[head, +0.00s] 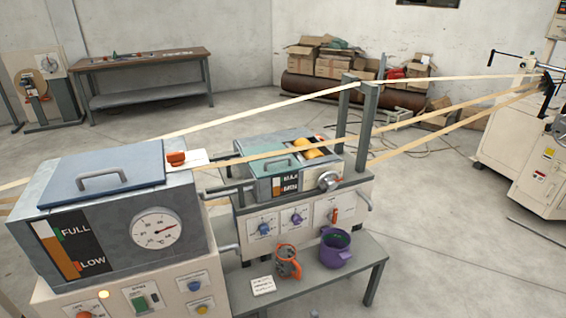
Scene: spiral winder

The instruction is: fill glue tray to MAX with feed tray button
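The glue tray (322,170) is the open unit in the middle of the view, with yellow-orange rollers inside. Its front gauge, marked MAX above MIN (289,178), has a narrow level strip whose height is too small to read. The glue tank (110,215) at the left has a closed lid, a FULL/LOW gauge (58,250) with orange in its lower part, and a round dial. On the panel below are a green switch (140,303), a blue button (194,286) and a yellow button (202,309); I cannot read which is the feed tray button. Neither gripper is in view.
Paper strips (290,143) run across the tray to a machine at the right. Floor at the right front is mostly clear.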

